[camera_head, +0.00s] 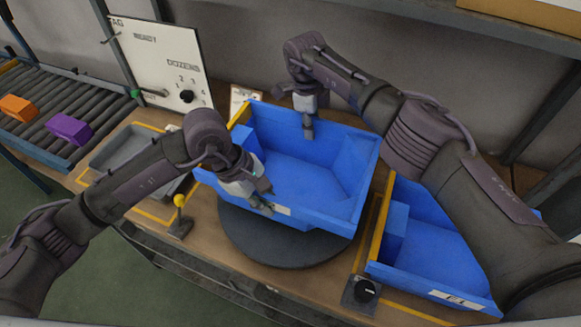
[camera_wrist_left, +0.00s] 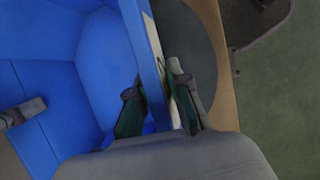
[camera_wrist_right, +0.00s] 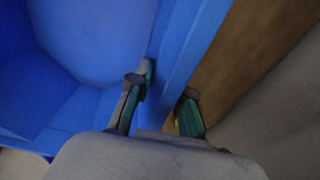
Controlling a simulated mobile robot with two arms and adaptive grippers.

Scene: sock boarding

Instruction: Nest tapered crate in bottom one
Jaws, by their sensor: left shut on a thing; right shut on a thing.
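A blue tapered crate (camera_head: 300,165) sits over the dark round turntable (camera_head: 270,243), open side up; I cannot tell whether it touches it. My left gripper (camera_head: 264,201) is shut on the crate's near wall, also seen in the left wrist view (camera_wrist_left: 158,110). My right gripper (camera_head: 308,122) is shut on its far wall, also seen in the right wrist view (camera_wrist_right: 160,108). A second blue crate (camera_head: 425,245) with a label on its front stands at the right, partly hidden by my right arm.
A grey tray (camera_head: 125,150) lies left on the wooden bench. A yellow-knobbed post (camera_head: 179,202) and a black dial box (camera_head: 361,293) stand near the front edge. A roller conveyor (camera_head: 60,115) carries orange and purple blocks. A white panel (camera_head: 160,65) stands behind.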

